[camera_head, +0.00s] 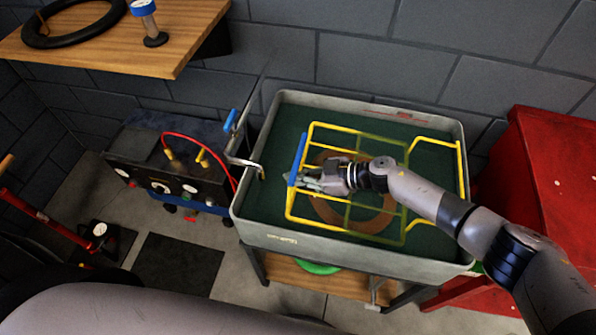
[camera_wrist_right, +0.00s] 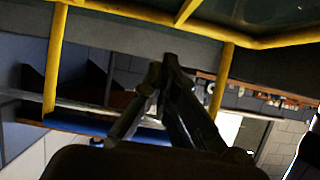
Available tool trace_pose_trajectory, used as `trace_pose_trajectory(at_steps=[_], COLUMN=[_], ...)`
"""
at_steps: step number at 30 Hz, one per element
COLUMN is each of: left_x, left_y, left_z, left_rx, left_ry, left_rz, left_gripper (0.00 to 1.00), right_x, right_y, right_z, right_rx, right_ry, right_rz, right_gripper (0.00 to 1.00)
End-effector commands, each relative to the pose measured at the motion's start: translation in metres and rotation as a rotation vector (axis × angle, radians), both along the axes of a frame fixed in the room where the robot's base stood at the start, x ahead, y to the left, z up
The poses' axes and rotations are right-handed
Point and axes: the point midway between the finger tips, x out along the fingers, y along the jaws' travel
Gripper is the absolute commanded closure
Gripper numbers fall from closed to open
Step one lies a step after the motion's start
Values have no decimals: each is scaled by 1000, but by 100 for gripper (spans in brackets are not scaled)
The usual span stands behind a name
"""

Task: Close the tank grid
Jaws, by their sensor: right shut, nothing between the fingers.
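The tank (camera_head: 350,256) is a grey open basin of dark green water on a stand. The tank grid is a yellow bar frame (camera_head: 290,206) with a blue handle (camera_head: 298,158) at its left end. That end appears raised; the exact angle is unclear. Some middle bars look greenish, as if under water. My right gripper (camera_head: 296,179) is shut and empty, beside the blue handle; contact is unclear. In the right wrist view its closed fingertips (camera_wrist_right: 165,68) lie between two yellow bars (camera_wrist_right: 53,60), with the blue handle (camera_wrist_right: 85,126) behind. My left gripper is out of view.
A brown ring (camera_head: 322,208) lies in the tank under the grid. A tap (camera_head: 240,160) reaches over the tank's left rim. Left stands a dark unit (camera_head: 135,170) with a red hose. A red cabinet (camera_head: 545,170) is close on the right. A wooden shelf (camera_head: 120,45) hangs upper left.

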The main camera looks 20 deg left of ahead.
Motion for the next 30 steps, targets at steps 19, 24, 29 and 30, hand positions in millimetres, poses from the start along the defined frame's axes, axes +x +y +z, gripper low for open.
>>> trace_pose_trajectory(at_steps=[19, 24, 29, 30], left_x=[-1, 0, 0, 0], left_y=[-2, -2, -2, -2], left_z=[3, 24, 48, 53], left_rx=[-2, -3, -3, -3], left_ry=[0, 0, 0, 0], left_rz=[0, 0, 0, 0], left_gripper=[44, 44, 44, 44], right_x=[1, 5, 8, 9], right_y=[-2, -16, -34, -39], right_z=[2, 21, 42, 47], right_rx=[3, 2, 1, 1], right_ry=[0, 0, 2, 1], right_rz=[-1, -3, -5, -5], right_gripper=[100, 100, 100, 100])
